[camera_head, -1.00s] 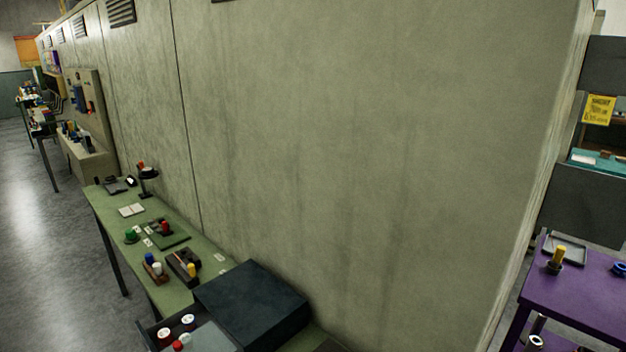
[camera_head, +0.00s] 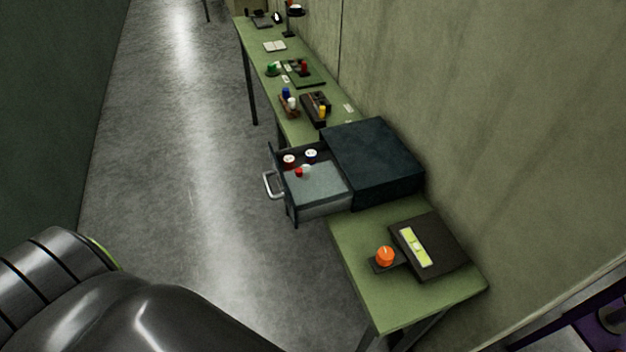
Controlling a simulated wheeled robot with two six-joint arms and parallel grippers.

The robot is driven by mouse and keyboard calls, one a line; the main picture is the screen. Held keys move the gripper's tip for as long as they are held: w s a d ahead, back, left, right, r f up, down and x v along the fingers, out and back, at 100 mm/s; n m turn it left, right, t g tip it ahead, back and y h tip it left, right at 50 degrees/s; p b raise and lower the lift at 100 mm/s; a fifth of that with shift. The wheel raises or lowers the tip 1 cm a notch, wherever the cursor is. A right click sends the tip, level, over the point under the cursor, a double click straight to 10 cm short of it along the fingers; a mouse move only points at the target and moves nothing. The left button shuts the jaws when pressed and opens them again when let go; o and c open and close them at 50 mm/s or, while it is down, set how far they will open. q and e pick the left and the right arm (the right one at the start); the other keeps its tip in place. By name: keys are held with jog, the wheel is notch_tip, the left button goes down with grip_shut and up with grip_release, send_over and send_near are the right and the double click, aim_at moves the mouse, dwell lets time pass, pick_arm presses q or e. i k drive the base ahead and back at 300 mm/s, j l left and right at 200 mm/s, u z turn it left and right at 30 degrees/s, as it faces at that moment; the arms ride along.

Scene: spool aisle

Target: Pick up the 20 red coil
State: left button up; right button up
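Several small coils or spools are in view, and I cannot read a number on any of them. A small red piece (camera_head: 299,172) lies in the open drawer (camera_head: 318,189) of the dark box on the green table. A white-topped spool with a red side (camera_head: 289,160) and a white-topped spool with a blue side (camera_head: 311,154) stand behind it in the drawer. Another red spool (camera_head: 304,67) stands farther back on a dark green mat. Neither of my grippers shows; only a dark part of my own body fills the lower left.
The dark box (camera_head: 372,160) stands on the long green table (camera_head: 410,299) along the wall. An orange knob (camera_head: 385,256) and a dark device (camera_head: 430,246) are at the near end. The drawer juts into the aisle, whose floor (camera_head: 185,190) is clear.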

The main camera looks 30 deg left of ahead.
aim_at(288, 160)
jog(key=u, duration=1)
